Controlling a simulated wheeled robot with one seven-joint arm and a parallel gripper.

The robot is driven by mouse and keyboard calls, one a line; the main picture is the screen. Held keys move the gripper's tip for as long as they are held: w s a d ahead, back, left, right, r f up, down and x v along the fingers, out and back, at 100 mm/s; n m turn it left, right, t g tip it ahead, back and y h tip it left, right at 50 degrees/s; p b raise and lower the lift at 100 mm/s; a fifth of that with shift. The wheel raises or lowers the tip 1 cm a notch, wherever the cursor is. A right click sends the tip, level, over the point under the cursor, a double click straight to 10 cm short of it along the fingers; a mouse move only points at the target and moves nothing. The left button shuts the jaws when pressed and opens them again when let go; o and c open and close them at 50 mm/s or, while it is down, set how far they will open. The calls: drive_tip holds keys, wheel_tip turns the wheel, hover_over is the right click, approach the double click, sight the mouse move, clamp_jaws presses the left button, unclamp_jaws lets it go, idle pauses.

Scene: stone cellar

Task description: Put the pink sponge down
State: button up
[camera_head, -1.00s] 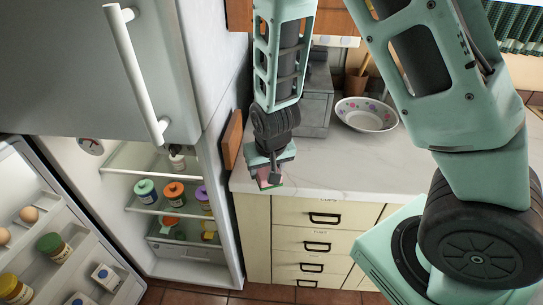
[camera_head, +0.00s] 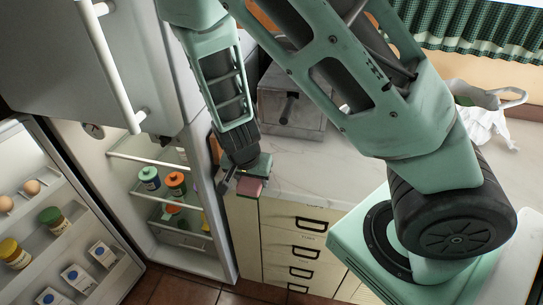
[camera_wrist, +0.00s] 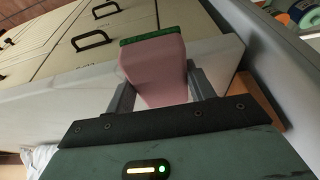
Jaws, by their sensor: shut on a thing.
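The pink sponge (camera_wrist: 155,72) has a green layer on its end and sits between the two fingers of my gripper (camera_wrist: 158,88) in the wrist view. In the head view the sponge (camera_head: 250,187) shows as a small pink block at the tip of my gripper (camera_head: 240,180). My gripper is shut on it, near the front left edge of the pale countertop (camera_head: 300,180). I cannot tell whether the sponge touches the counter.
An open fridge (camera_head: 165,160) with jars on its shelves stands to the left. A grey metal box (camera_head: 290,100) stands at the back of the counter. A white cloth or bag (camera_head: 485,125) lies at the right. Drawers (camera_head: 300,245) are below the counter.

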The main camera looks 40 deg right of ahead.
drive_tip(key=w+d, duration=0.1)
drive_tip(key=d, duration=0.2)
drive_tip(key=w+d+p, duration=0.1)
drive_tip(key=w+d, duration=0.1)
drive_tip(key=d, duration=0.2)
drive_tip(key=w+d, duration=0.1)
drive_tip(key=d, duration=0.2)
drive_tip(key=shift+w+d+r, duration=0.1)
drive_tip(key=shift+w+d, duration=0.15)
drive_tip(key=shift+w, duration=0.1)
drive_tip(key=shift+w+d+f+p, duration=0.1)
drive_tip(key=shift+d+f+p, duration=0.15)
drive_tip(key=shift+p, duration=0.2)
drive_tip(key=shift+a+f, duration=0.15)
drive_tip(key=shift+f, duration=0.45)
drive_tip(key=shift+f, duration=0.2)
drive_tip(key=o, duration=0.9)
drive_tip(key=shift+r, duration=0.15)
